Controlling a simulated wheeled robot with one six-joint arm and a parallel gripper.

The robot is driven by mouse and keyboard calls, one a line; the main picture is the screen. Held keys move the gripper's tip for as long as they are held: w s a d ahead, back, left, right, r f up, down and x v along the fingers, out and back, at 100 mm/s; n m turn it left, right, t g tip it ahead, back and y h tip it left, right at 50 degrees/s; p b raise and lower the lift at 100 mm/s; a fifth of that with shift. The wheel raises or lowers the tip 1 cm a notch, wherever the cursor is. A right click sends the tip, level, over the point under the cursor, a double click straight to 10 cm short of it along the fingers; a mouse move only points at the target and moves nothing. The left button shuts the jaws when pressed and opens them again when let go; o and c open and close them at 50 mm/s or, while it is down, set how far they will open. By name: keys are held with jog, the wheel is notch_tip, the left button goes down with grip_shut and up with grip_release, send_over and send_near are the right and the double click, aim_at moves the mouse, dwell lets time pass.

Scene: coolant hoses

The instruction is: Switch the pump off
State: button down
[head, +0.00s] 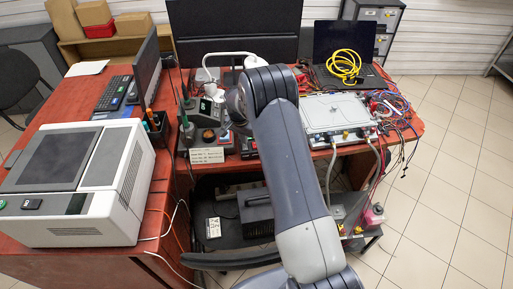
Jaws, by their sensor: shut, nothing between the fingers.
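My arm reaches forward over the table from the bottom of the head view. My gripper (236,106) is partly visible at its far end, left of the dark joint. It is shut and empty; its fingertips are hard to make out. Just below it stands a small control box (207,136) with coloured parts on its front. Another dark box with buttons (249,146) sits to the right, partly behind my arm. Which of these switches the pump I cannot tell. A flat grey unit with hoses (335,113) lies right of my arm. No pump is clearly identifiable.
A large printer-like machine (65,185) fills the left desk. A label card (207,156) stands at the table's front edge. A laptop with a coiled yellow cable (344,66) is at the back right. Loose cables (400,125) hang off the right edge.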

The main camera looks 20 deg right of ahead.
jog(key=shift+f, duration=0.3)
jog(key=shift+r+p, duration=1.15)
jog(key=shift+r, duration=2.4)
jog(key=shift+f, duration=0.15)
notch_tip(320, 180, down, 7)
jog(key=b, duration=0.2)
jog(key=shift+b, duration=0.4)
